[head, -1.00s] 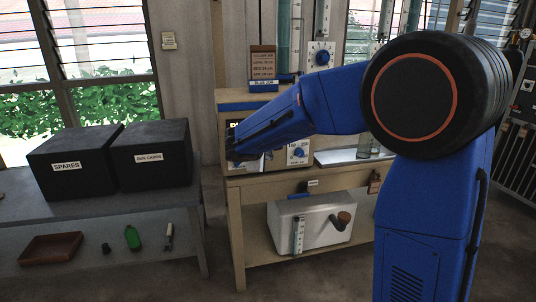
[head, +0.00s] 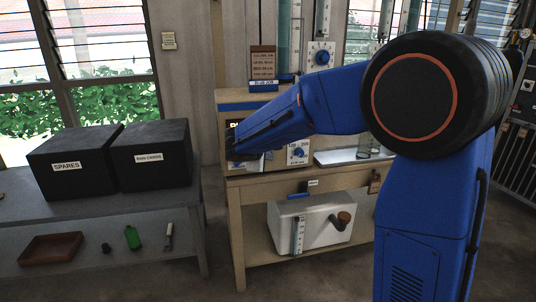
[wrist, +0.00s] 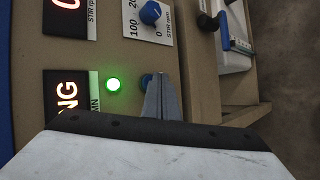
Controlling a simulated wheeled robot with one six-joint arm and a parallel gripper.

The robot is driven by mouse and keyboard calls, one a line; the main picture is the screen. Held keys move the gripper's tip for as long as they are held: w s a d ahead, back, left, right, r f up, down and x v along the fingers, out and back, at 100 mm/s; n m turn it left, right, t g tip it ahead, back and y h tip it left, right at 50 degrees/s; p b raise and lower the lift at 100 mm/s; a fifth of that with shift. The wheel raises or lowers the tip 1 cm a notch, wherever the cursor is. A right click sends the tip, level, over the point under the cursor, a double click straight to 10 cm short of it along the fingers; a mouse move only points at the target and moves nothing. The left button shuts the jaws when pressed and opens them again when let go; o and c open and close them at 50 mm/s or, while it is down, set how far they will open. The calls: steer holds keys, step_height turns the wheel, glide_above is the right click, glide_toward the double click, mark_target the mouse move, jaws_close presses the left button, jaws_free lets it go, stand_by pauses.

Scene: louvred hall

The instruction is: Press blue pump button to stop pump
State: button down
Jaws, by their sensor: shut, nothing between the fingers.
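The blue pump button (wrist: 146,80) shows in the wrist view, partly covered by my gripper (wrist: 160,80). My gripper is shut and empty, and its fingertips are at the button's right edge; I cannot tell whether they touch it. A round green lamp (wrist: 113,85) is lit just left of the button. A dark display (wrist: 66,100) beside it shows orange letters ending in "NG". In the head view, my arm's end is against the left part of the beige panel (head: 262,107), and the button and fingertips cannot be made out.
A blue stir knob (wrist: 150,13) with a scale sits near the button; it also shows in the head view (head: 298,152). The panel stands on a wooden bench (head: 237,210), with a white bath (head: 315,232) on the shelf below. Dark boxes (head: 154,155) stand at left.

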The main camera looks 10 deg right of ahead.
steer(key=shift+w, duration=0.2)
stand_by(0.4)
steer(key=shift+w, duration=0.2)
stand_by(0.4)
steer(key=shift+s, duration=0.45)
steer(key=s, duration=0.6)
stand_by(0.4)
